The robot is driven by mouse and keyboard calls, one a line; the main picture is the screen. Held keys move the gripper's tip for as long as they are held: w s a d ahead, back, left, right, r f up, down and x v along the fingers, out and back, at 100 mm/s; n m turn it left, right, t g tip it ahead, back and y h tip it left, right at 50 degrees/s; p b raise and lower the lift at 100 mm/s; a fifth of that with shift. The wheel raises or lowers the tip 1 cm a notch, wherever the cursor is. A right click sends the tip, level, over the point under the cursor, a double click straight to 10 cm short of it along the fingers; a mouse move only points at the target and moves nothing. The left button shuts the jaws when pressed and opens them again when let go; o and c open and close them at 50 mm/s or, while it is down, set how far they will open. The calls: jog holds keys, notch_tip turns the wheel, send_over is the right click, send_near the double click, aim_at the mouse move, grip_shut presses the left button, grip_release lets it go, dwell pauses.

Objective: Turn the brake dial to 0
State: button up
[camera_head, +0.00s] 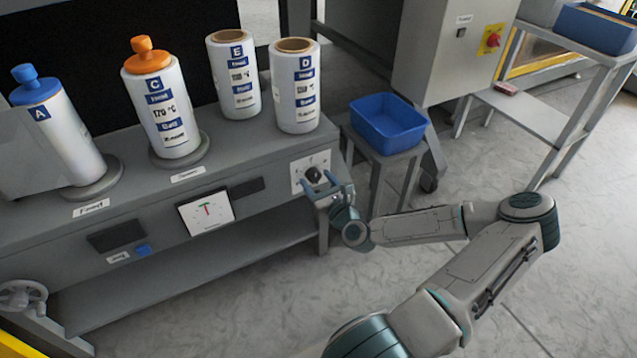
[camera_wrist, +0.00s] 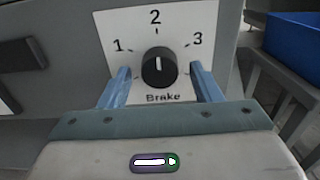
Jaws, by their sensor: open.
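The brake dial (camera_wrist: 159,67) is a round black knob on a white plate (camera_wrist: 185,25) marked 1, 2, 3 and "Brake". Its white pointer line stands upright, towards the 2. No 0 mark is visible; the lower part of the plate is partly hidden by my gripper. In the head view the dial (camera_head: 313,175) is at the right end of the grey bench front. My gripper (camera_wrist: 162,88) is open, with one blue finger on each side of the dial. The fingers look apart from the knob. My gripper also shows in the head view (camera_head: 328,190).
Rolls labelled A (camera_head: 62,135), C (camera_head: 162,108), E (camera_head: 234,78) and D (camera_head: 296,90) stand on the bench (camera_head: 240,150). A blue bin (camera_head: 388,122) on a small stand is right of the bench. The floor (camera_head: 230,285) in front is clear.

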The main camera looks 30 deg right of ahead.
jog(key=c, duration=1)
